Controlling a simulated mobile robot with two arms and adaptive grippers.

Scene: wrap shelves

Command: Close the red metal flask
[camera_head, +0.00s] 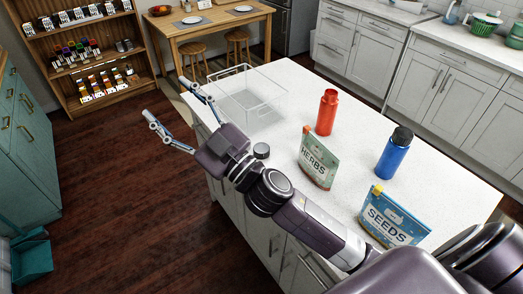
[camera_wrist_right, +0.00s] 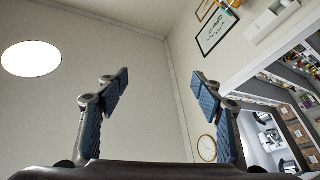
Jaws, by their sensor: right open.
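The red metal flask (camera_head: 327,113) stands upright on the white counter (camera_head: 290,100), with a bare red neck and no dark lid on it. A small dark grey round cap (camera_head: 261,150) lies on the counter near its left edge, right beside my right arm. My right gripper (camera_head: 166,97) is open and empty, out past the counter's left edge over the floor, well away from the flask. In the right wrist view its spread fingers (camera_wrist_right: 160,78) face a bare wall and ceiling, with nothing between them. My left gripper is not in view.
A clear open box (camera_head: 246,112) stands at the counter's far left end. A herbs pouch (camera_head: 318,158), a blue flask (camera_head: 394,153) with a black lid and a seeds pouch (camera_head: 394,219) stand on the counter to the right of my arm. Wooden shelves (camera_head: 60,35) are at the back left.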

